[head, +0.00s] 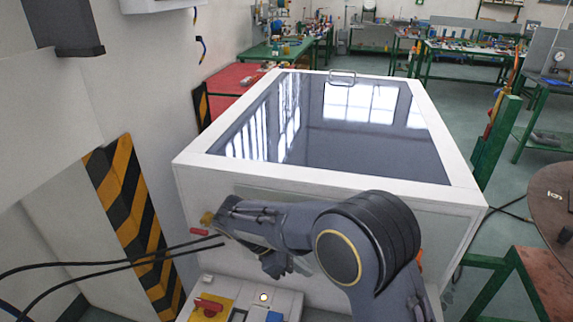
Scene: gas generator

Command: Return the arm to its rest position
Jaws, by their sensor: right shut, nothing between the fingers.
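My right arm reaches in from the lower right, bends at its thick joint and stretches left across the front of the white cabinet (330,190). My right gripper (275,265) is small and dark, partly merged with the arm above it. It is shut and empty, in front of the cabinet and above the control panel (225,285). A brass fitting (207,218) and a red-handled part (199,232) on the cabinet front lie just left of my wrist. My left gripper is not in view.
The panel has a red switch on a yellow plate (208,306) and a lit round button (263,297). Dark cables (110,265) run in from the left. A striped post (130,215) stands left. A green-framed table (515,285) and brown round top (552,205) stand right.

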